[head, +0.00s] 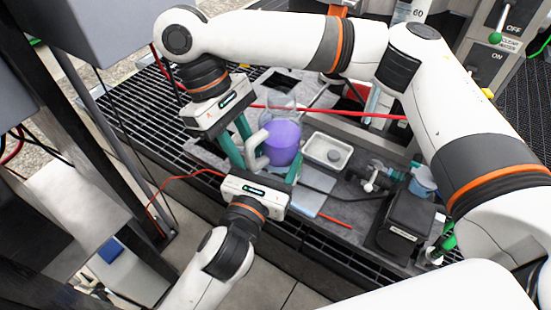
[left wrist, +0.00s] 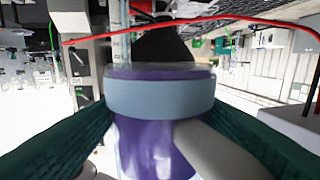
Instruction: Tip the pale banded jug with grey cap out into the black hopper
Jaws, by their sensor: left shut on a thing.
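The jug (head: 282,143) looks purple through its wall in the head view, with a pale handle (head: 256,150) on its left. In the left wrist view the jug (left wrist: 150,148) shows a pale blue-grey band. No grey cap can be made out. My left gripper (head: 270,168) is shut on the jug, one green finger on each side of it. My right gripper (head: 246,156) is close by, its fingers near the handle; whether they touch it is unclear. A black box with a white label, apparently the hopper (head: 408,215), stands at the bench's right.
A pale tray (head: 327,152) lies just right of the jug. A clear vessel (head: 281,103) stands behind it. Valve fittings (head: 376,176) and a light-blue cup (head: 423,182) are near the hopper. A red line (head: 340,114) crosses behind. Dark grating (head: 150,105) is at left.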

